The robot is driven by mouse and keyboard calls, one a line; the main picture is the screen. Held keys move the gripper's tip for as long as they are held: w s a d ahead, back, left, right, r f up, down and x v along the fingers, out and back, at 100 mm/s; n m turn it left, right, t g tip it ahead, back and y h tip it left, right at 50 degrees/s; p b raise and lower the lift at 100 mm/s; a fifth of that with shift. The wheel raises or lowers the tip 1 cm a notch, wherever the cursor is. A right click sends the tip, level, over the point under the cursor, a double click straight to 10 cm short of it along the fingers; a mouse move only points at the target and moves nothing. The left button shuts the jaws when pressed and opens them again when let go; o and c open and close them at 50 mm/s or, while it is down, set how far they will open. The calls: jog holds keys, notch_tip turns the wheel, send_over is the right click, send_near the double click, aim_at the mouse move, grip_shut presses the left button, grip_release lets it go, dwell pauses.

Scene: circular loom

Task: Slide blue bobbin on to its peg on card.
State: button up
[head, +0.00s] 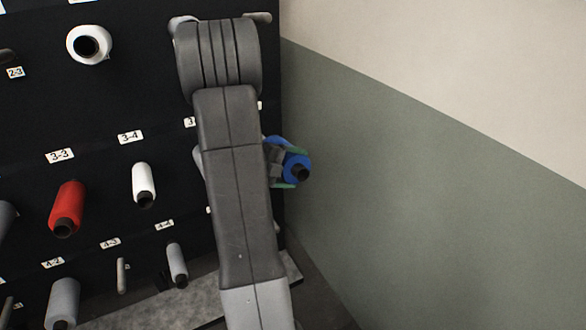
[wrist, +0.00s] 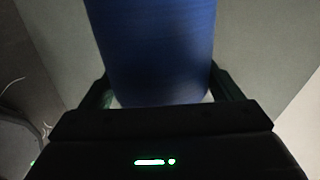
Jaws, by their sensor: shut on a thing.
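The blue bobbin (head: 296,165) is held in my gripper (head: 288,166), at the right side of the black peg card (head: 110,110) in the head view. Its dark core end faces the camera. In the wrist view the blue bobbin (wrist: 155,50) fills the top middle, between the two dark green fingers of my gripper (wrist: 160,88). The gripper is shut on it. My arm hides part of the card, including most of the right-hand column, so I cannot tell which peg belongs to the blue bobbin.
A red bobbin (head: 68,207), a white bobbin (head: 144,184), an upper white bobbin (head: 89,44) and grey bobbins (head: 177,264) sit on the card. A bare peg (head: 121,275) shows by label 4-3. A green and cream wall (head: 420,180) stands close on the right.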

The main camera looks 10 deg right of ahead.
jog(key=shift+w+r, duration=0.1)
jog(key=shift+w, duration=0.05)
jog(key=shift+w+a+f+p, duration=0.2)
jog(key=shift+w+a, duration=0.1)
jog(key=shift+w, duration=0.45)
jog(key=shift+w+a+f+p, duration=0.15)
jog(key=shift+w+a, duration=0.1)
jog(key=shift+w, duration=0.45)
jog(key=shift+w+a+f+p, duration=0.1)
jog(key=shift+w+a+p, duration=0.15)
jog(key=shift+w, duration=0.5)
jog(key=shift+w+r, duration=0.1)
jog(key=shift+r, duration=0.05)
jog(key=shift+w+a+f+p, duration=0.1)
jog(key=shift+w+a+p, duration=0.2)
jog(key=shift+w, duration=0.45)
jog(key=shift+w+a+f+p, duration=0.15)
jog(key=shift+w+a, duration=0.15)
jog(key=shift+w, duration=0.4)
jog(key=shift+w+a+f+p, duration=0.1)
jog(key=shift+w+a+p, duration=0.2)
jog(key=shift+w, duration=0.45)
jog(key=shift+w+a, duration=0.1)
jog(key=shift+w, duration=0.25)
jog(key=o, duration=1.5)
jog(key=shift+f, duration=0.1)
jog(key=shift+s, duration=0.1)
jog(key=v, duration=0.7)
jog(key=shift+a, duration=0.2)
